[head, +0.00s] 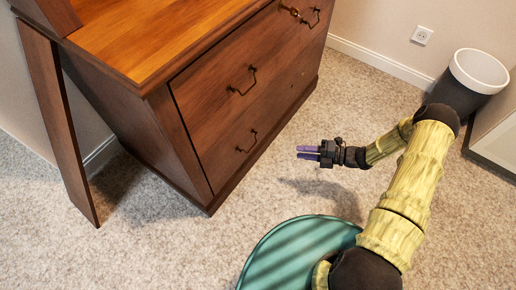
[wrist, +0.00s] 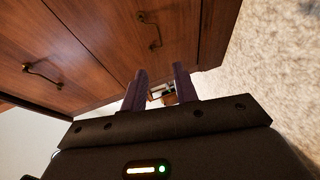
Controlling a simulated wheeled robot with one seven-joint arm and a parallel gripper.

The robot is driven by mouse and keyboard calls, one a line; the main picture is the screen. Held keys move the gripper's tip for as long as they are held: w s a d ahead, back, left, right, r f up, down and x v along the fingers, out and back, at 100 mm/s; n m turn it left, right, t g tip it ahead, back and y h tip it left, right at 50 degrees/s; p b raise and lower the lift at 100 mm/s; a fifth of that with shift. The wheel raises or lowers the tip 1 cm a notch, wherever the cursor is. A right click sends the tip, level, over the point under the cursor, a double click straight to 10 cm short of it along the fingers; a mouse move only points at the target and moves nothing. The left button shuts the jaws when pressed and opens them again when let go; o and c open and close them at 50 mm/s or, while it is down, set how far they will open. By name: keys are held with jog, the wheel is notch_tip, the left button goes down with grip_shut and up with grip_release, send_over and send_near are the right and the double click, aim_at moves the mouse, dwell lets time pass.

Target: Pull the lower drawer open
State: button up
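The lower drawer (head: 225,153) is a brown wooden front at the bottom of the cabinet, flush with the frame. Its dark bail handle (head: 247,142) is on the left part of the front. My gripper (head: 307,152) is open and empty, to the right of this handle and clear of the cabinet, with purple fingers pointing left towards it. In the wrist view the two fingers (wrist: 158,88) are apart with nothing held between them. The handle nearer the carpet (wrist: 152,42) appears to be the lower drawer's; it lies ahead of the fingers, not touching them.
The upper drawer (head: 209,83) is shut and has two handles, one at the left (head: 242,81). A wooden board (head: 60,125) stands at the cabinet's left. A grey bin (head: 470,80) is by the back wall. Carpet (head: 270,200) in front of the drawers is clear.

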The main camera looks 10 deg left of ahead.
jog(key=a+f+b, duration=0.3)
jog(key=a+b, duration=0.5)
jog(key=a, duration=0.9)
jog(key=shift+c, duration=0.4)
jog(key=shift+s, duration=0.1)
grip_shut()
